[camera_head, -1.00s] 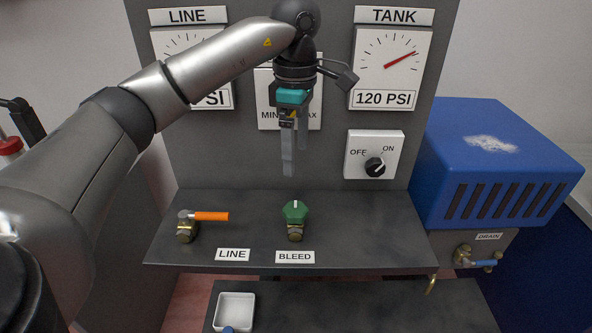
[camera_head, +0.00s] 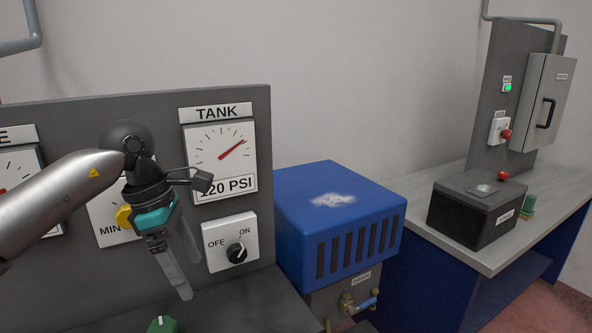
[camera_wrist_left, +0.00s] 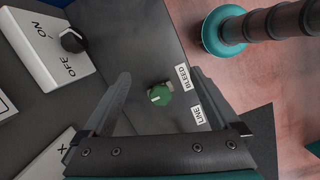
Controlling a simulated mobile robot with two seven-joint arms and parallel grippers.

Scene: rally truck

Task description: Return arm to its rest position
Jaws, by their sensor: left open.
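My left gripper (camera_head: 178,275) hangs in front of the grey panel (camera_head: 258,110), its two fingers apart with nothing between them. In the left wrist view my left gripper (camera_wrist_left: 160,105) shows its fingers spread, with the green BLEED knob (camera_wrist_left: 160,94) seen beyond them on the dark shelf. The green knob also shows at the bottom of the head view (camera_head: 160,325), below the gripper and apart from it. My right gripper is not in view.
The TANK gauge (camera_head: 222,160) is on the panel behind the wrist. A yellow knob (camera_head: 125,216) is partly hidden behind the gripper. A blue compressor box (camera_head: 340,215) stands right of the panel. A bench (camera_head: 450,178) with a black box (camera_head: 476,208) is further right.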

